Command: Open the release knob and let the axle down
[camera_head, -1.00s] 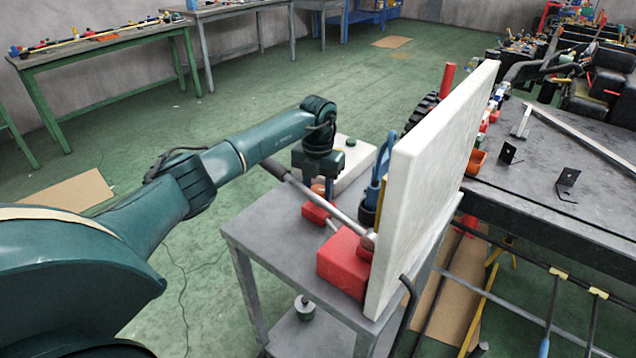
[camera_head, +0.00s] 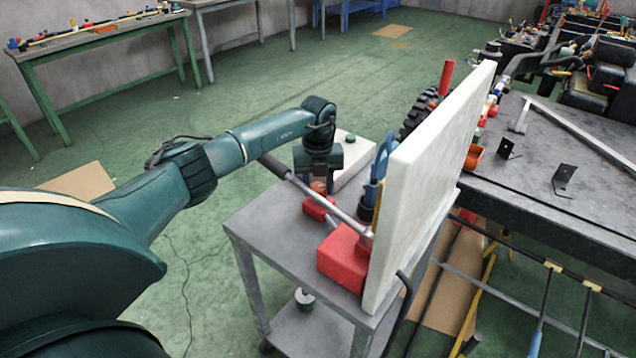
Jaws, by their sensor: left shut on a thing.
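A red jack-like unit (camera_head: 343,254) with a long grey lever (camera_head: 312,194) stands on a grey cart. A smaller red part (camera_head: 318,208) lies behind it, with an orange-brown knob (camera_head: 319,187) on top. My left gripper (camera_head: 318,181) points down from above and is shut on this knob; its fingers hide part of it. The knob's turn cannot be read. I cannot make out the axle; a white upright panel (camera_head: 425,185) hides much of what lies behind it. My right gripper is not in view.
The grey cart top (camera_head: 262,226) is bare at its left. A white box with a green button (camera_head: 351,160) and blue-handled tools (camera_head: 381,165) stand close to my gripper. A dark workbench (camera_head: 560,150) is on the right.

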